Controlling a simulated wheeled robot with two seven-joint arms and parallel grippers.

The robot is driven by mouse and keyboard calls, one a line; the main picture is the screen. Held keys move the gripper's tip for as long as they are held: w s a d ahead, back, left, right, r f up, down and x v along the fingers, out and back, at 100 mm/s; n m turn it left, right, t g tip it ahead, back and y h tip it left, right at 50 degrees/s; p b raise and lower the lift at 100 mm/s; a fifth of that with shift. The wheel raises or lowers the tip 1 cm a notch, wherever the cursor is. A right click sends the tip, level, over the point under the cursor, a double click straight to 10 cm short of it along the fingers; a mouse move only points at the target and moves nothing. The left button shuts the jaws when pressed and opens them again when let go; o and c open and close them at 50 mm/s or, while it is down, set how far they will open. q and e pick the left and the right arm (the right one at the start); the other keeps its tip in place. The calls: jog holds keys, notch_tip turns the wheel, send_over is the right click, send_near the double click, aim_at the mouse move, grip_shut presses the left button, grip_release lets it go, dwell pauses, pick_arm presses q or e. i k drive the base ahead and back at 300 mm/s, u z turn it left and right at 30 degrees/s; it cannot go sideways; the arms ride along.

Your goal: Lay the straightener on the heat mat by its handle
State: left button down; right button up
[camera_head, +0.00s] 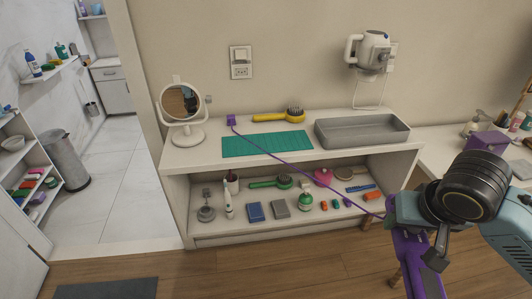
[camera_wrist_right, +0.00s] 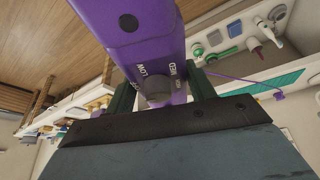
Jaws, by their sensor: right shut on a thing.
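The purple straightener (camera_head: 405,254) is in my right gripper (camera_head: 408,222) at the lower right of the head view, in front of the shelf unit and hanging steeply downward. In the right wrist view, the fingers (camera_wrist_right: 162,92) are closed on both sides of the straightener's purple body (camera_wrist_right: 130,30), beside a dark dial with LOW and MED marks. Its purple cord (camera_head: 300,170) runs to a purple plug (camera_head: 231,119) on the counter. The green heat mat (camera_head: 265,144) lies flat and bare except for the cord crossing it. My left gripper is not in view.
A grey tray (camera_head: 362,139) is right of the mat. A yellow brush (camera_head: 280,116) lies behind it, and a round mirror (camera_head: 182,103) stands to the left. A wall-mounted dryer (camera_head: 370,50) hangs above the tray. Several small items fill the lower shelf (camera_head: 235,218).

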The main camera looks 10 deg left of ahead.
aim_at(267, 142)
jog(key=u, duration=0.8)
jog(key=i, duration=1.55)
jog(key=z, duration=0.25)
